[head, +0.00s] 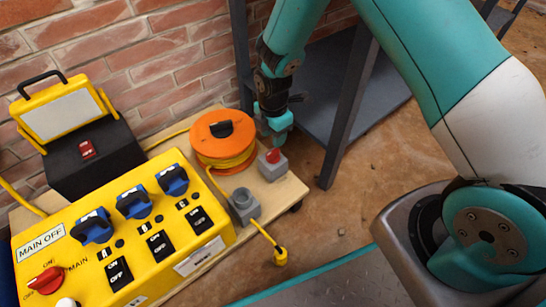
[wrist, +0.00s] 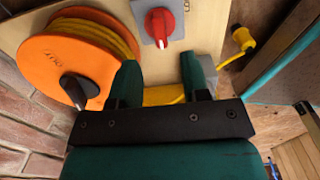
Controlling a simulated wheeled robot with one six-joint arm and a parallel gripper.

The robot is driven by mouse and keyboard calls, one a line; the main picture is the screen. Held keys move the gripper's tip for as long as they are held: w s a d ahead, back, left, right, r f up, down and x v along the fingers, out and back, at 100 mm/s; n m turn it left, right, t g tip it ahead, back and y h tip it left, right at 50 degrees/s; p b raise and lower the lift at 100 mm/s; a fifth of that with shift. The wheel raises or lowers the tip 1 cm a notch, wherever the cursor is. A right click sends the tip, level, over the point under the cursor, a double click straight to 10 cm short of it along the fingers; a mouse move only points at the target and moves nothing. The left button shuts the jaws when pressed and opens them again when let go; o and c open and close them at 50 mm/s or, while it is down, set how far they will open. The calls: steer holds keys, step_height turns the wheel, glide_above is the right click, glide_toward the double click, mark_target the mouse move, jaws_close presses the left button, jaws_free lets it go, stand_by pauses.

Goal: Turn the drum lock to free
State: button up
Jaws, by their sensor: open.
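A red rotary knob (head: 272,155) sits on a small grey box (head: 274,170) at the board's right end, beside the orange cable drum (head: 220,126). The wrist view shows the red knob (wrist: 159,22) with its grip roughly upright in the picture, on a grey plate. The drum (wrist: 40,65) carries yellow cable and a black handle (wrist: 80,88). No lock lettering is readable. My gripper (head: 279,132) is above and close to the red knob. In the wrist view my gripper (wrist: 161,70) has its fingers apart, empty, with the knob ahead of the gap.
A yellow panel (head: 120,235) with blue plugs and black switches stands at left, labelled MAIN OFF. A floodlight (head: 62,100) is behind it. A grey socket (head: 243,203) and yellow plug (head: 281,256) are near the board's front edge. A dark rack (head: 347,110) stands right.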

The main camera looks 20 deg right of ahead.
mark_target(273, 151)
step_height(273, 151, down, 7)
steer(key=b, duration=0.3)
steer(key=shift+f, duration=0.1)
jaws_close()
